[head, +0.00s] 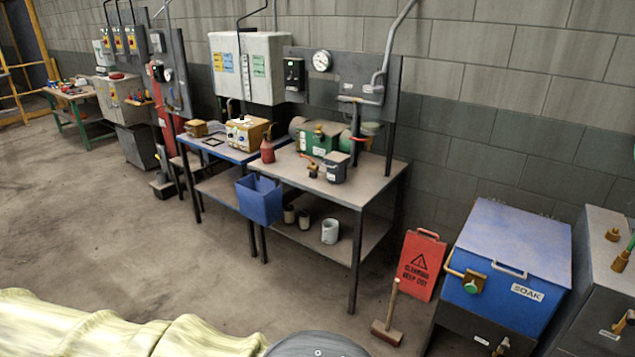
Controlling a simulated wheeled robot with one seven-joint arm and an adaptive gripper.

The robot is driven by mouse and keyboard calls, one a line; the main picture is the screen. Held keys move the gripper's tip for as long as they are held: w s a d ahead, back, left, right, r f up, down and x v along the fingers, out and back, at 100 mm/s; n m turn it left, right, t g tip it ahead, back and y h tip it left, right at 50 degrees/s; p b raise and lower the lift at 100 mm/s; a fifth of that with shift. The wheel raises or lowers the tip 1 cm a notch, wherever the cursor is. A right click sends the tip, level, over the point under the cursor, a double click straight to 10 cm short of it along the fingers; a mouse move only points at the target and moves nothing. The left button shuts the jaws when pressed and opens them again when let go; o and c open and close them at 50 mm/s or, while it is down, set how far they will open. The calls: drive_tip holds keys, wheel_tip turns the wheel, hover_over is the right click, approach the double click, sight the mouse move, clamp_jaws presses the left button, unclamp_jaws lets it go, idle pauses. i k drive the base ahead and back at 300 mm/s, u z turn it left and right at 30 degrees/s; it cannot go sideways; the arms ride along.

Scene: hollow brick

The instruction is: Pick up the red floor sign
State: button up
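The red floor sign (420,266) stands on the floor near the wall, at the lower right of the head view. It carries a black warning triangle and dark lettering, and has a handle at its top. It leans slightly and stands between the workbench and the blue soak tank. A mallet with a wooden handle stands in front of it, a little to the left. My gripper is not in view.
The blue soak tank (513,240) stands right of the sign. The workbench (345,185) with tools on top is to its left, with a blue bin (259,199) at its side. The mallet (388,325) stands on the floor. Yellowish cloth-like material (110,335) fills the lower left. Open floor (120,220) lies left.

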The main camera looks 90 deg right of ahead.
sight(422, 261)
drive_tip(key=z, duration=0.2)
drive_tip(key=i, duration=1.85)
drive_tip(key=z, duration=1.9)
drive_tip(key=i, duration=2.55)
drive_tip(key=z, duration=1.7)
drive_tip(key=i, duration=0.55)
drive_tip(key=z, duration=1.15)
